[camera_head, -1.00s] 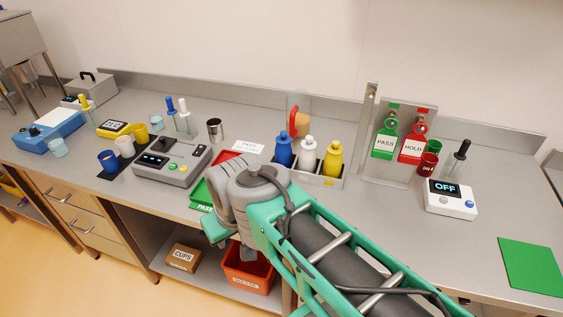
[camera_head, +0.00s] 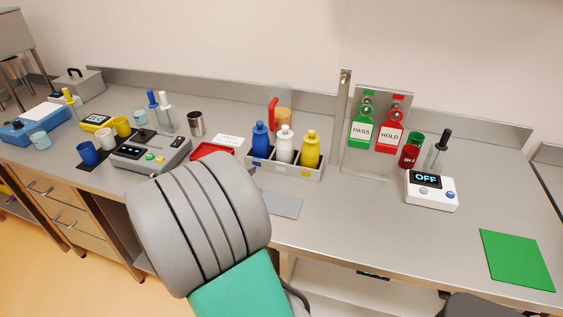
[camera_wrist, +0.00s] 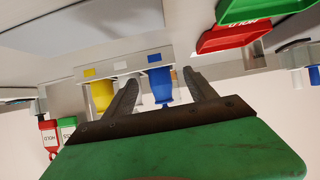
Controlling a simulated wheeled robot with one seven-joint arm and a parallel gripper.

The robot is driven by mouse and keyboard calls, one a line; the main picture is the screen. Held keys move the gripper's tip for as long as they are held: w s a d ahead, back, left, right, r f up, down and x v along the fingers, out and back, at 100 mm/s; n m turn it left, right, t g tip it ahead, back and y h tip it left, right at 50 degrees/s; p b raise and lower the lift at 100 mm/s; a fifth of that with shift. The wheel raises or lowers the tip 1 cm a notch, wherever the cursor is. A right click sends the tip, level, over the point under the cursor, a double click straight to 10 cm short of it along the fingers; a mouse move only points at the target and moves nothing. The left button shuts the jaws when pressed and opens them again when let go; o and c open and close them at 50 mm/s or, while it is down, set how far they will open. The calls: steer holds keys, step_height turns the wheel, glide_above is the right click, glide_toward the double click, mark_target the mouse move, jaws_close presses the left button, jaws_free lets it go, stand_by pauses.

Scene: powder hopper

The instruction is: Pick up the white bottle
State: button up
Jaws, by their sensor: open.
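The white bottle (camera_head: 285,145) stands upright in the middle of a grey rack (camera_head: 285,170), between the blue bottle (camera_head: 260,141) and the yellow bottle (camera_head: 311,149). The wrist view is upside down. There my gripper (camera_wrist: 160,78) is open and empty, its two fingers pointing toward the rack. The blue bottle (camera_wrist: 159,84) shows between the fingers, and the yellow bottle (camera_wrist: 102,95) is outside them to the left. The white bottle is mostly hidden behind the left finger in that view.
A red tray (camera_head: 213,151) lies left of the rack. A metal stand with PASS (camera_head: 361,132) and HOLD (camera_head: 388,137) tags rises to its right. A device reading OFF (camera_head: 432,190) is further right. The counter in front of the device is clear.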

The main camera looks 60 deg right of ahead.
mark_target(281, 150)
steer(key=s+d+m+h, duration=0.1)
steer(key=s+d, duration=0.1)
steer(key=d, duration=0.1)
steer(key=s+d+g+h, duration=0.1)
steer(key=s+d, duration=0.1)
steer(key=d, duration=0.1)
steer(key=s+d+m+g+h, duration=0.1)
steer(key=s+d, duration=0.2)
steer(key=shift+m+h, duration=0.3)
steer(key=shift+h, duration=0.1)
steer(key=d, duration=0.2)
steer(key=d+f+p, duration=0.1)
steer(key=d, duration=0.3)
steer(key=shift+d+f+p, duration=0.3)
steer(key=shift+p, duration=0.1)
steer(key=c, duration=1.4)
steer(key=shift+r, duration=0.15)
steer(key=shift+r+b, duration=0.6)
steer(key=shift+r, duration=4)
steer(key=shift+r+p, duration=0.85)
steer(key=shift+r, duration=1.95)
